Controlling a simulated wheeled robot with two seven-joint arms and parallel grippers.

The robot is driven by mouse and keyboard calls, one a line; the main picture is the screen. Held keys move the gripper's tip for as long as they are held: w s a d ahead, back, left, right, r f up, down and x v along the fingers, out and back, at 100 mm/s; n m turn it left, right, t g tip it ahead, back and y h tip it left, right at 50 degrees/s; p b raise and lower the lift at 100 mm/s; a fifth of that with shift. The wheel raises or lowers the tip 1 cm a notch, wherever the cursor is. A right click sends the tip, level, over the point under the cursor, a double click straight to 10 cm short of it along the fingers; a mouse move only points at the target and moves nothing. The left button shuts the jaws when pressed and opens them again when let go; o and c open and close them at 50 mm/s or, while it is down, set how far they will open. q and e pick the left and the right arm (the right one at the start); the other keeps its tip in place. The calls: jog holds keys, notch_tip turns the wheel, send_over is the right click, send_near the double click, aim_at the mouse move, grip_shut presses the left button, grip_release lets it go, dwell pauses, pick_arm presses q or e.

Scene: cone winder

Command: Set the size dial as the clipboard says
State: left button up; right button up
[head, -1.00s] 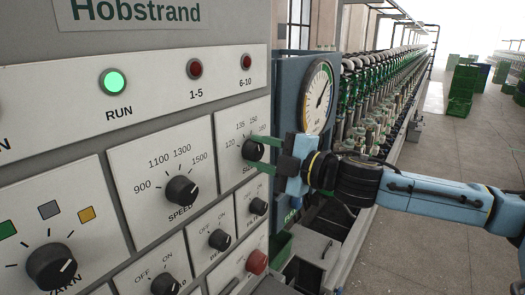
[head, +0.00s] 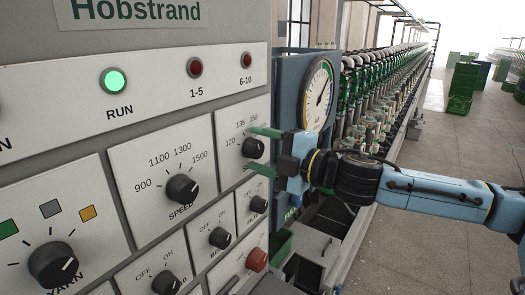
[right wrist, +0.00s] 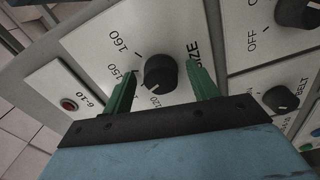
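The black size dial (head: 252,148) is on the white panel plate at the right end of the machine front, with 120, 135 and 150 legible around it. In the right wrist view the dial (right wrist: 160,73) has its white pointer mark turned toward the 120 label; 150 and 160 also show. My right gripper (head: 263,150) is open, one green finger on each side of the dial, with gaps between fingers and knob in the right wrist view (right wrist: 162,88). The clipboard is not in view. My left gripper is not in view.
The speed dial (head: 181,189) is to the left, and small off/on switches (head: 220,239) sit below. A red button (head: 257,260) is under the size plate. A round gauge (head: 317,94) stands close behind my right gripper.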

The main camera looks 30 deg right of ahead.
jog(key=shift+s+d+f, duration=0.1)
jog(key=shift+s, duration=0.05)
jog(key=shift+s+d, duration=0.2)
jog(key=shift+s, duration=0.1)
jog(key=shift+b+v, duration=0.35)
jog(key=shift+v, duration=0.45)
jog(key=shift+p+v, duration=0.3)
jog(key=shift+v, duration=0.9)
jog(key=p, duration=0.3)
send_near(260, 151)
jog(key=shift+v, duration=2)
